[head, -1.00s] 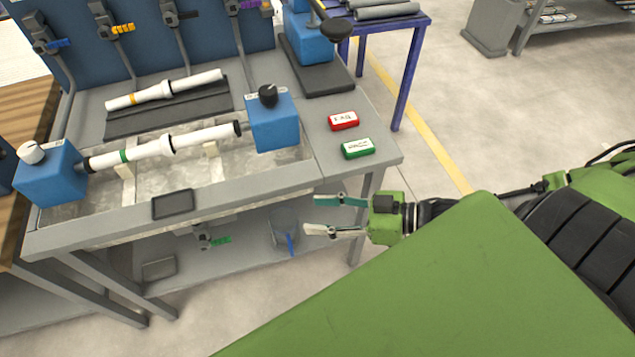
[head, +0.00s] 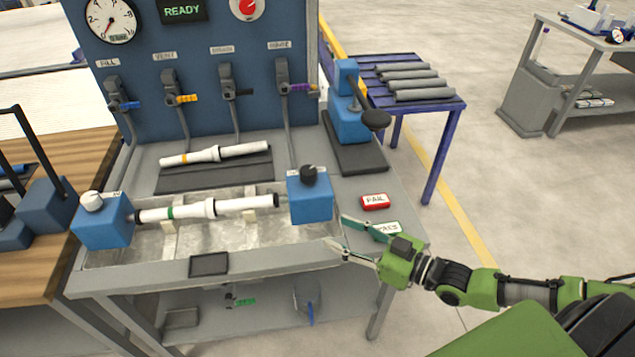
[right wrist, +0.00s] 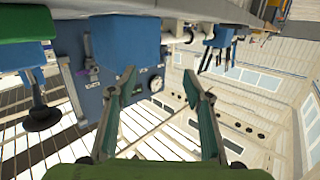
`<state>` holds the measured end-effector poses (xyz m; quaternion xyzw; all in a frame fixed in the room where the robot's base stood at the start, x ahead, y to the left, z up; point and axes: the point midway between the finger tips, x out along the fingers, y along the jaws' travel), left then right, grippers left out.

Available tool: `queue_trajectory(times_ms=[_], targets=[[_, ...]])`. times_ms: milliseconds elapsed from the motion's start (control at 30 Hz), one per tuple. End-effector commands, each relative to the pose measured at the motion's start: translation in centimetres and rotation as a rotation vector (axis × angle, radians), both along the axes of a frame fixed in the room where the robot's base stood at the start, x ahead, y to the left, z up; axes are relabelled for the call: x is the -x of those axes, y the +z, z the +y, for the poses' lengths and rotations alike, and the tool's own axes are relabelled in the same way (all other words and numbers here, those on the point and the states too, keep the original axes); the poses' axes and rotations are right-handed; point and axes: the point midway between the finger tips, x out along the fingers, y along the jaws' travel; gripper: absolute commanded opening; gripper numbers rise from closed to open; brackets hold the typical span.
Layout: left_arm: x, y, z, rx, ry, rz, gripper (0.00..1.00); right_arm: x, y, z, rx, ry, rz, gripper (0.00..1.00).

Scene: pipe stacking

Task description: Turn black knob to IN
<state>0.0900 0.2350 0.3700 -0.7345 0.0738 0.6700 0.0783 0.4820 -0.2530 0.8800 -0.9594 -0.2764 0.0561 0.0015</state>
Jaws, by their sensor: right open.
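The black knob (head: 308,174) sits on top of the blue block (head: 311,200) at the right end of the trough. A pipe with a green band (head: 208,209) runs between this block and the left blue block (head: 102,226), which carries a white knob (head: 91,201). My right gripper (head: 341,231) is open and empty, to the right of and in front of the black knob's block, near the bench's front right edge. In the right wrist view its open fingers (right wrist: 160,85) show with a blue block (right wrist: 127,42) beyond them. My left gripper is not in view.
The red FAIL button (head: 375,201) and the partly covered green PASS button (head: 387,227) lie right of the block. A blue press (head: 349,120) stands behind. A second pipe (head: 213,154) lies on a dark mat. A small dark panel (head: 209,264) sits on the bench front.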

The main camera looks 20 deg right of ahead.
Motion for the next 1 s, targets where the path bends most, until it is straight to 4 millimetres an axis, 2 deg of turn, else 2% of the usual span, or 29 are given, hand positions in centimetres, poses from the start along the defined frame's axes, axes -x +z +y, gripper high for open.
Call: queue_trajectory(times_ms=[33,100,267,467,1000], targets=[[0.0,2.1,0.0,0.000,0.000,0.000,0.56,-1.5,2.6,-1.3,-0.009,-0.045,-0.036,0.46],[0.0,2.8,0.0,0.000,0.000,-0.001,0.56,-2.9,4.1,-2.8,-0.016,-0.093,-0.077,0.46],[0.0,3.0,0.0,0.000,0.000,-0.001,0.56,-4.4,5.1,-4.1,-0.022,-0.138,-0.114,0.46],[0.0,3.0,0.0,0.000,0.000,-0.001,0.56,-6.6,5.1,-3.1,-0.023,-0.137,-0.116,0.46],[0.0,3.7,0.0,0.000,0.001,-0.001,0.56,-15.0,5.0,0.9,-0.022,-0.134,-0.112,0.46]])
